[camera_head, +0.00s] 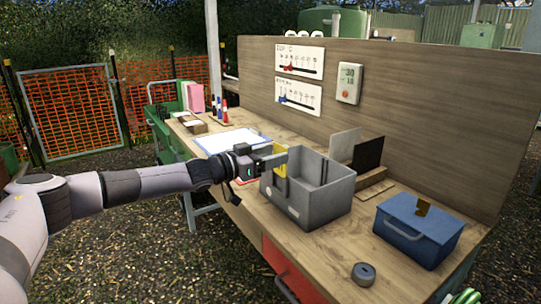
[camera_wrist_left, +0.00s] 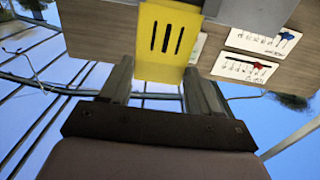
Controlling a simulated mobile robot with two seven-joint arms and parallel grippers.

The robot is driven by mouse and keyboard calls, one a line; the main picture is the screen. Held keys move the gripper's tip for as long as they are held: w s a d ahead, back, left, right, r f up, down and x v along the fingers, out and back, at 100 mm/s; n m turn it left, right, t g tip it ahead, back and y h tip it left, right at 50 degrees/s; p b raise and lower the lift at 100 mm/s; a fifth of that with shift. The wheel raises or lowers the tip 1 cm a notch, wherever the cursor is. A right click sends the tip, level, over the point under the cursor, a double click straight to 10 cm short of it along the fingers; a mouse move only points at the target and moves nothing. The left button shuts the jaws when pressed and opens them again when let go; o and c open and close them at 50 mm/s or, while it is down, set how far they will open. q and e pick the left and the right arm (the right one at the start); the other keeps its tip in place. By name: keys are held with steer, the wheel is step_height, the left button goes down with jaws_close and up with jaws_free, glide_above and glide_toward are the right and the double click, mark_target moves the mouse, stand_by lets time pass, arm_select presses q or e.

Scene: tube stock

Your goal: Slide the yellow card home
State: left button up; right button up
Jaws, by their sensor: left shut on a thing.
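The yellow card (camera_head: 281,170) shows at the left end of the open grey box (camera_head: 318,201) in the head view. In the left wrist view the card (camera_wrist_left: 166,40) is a flat yellow plate with three dark slots. My left gripper (camera_head: 273,160) is shut on the card, and its two fingers (camera_wrist_left: 158,82) flank the card's lower part in the wrist view. The box has upright grooves on its inner walls. The card's lower edge and how deep it sits in the box are hard to tell. My right gripper is not in view.
A blue lidded case (camera_head: 417,230) and a small grey round piece (camera_head: 364,273) stand right of the box. Dark and grey upright panels (camera_head: 367,154) stand behind it. A white-and-blue sheet (camera_head: 230,140) lies left. A wooden board (camera_head: 430,110) backs the bench.

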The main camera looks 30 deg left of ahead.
arm_select(q)
steer(key=shift+f, duration=0.1)
step_height(320, 180, down, 2)
steer(key=shift+f+b, duration=0.2)
steer(key=shift+b, duration=1)
steer(key=o, duration=1.1)
steer(key=shift+s, duration=0.1)
steer(key=b+v, duration=0.1)
steer(key=v, duration=0.6)
steer(key=shift+b, duration=0.35)
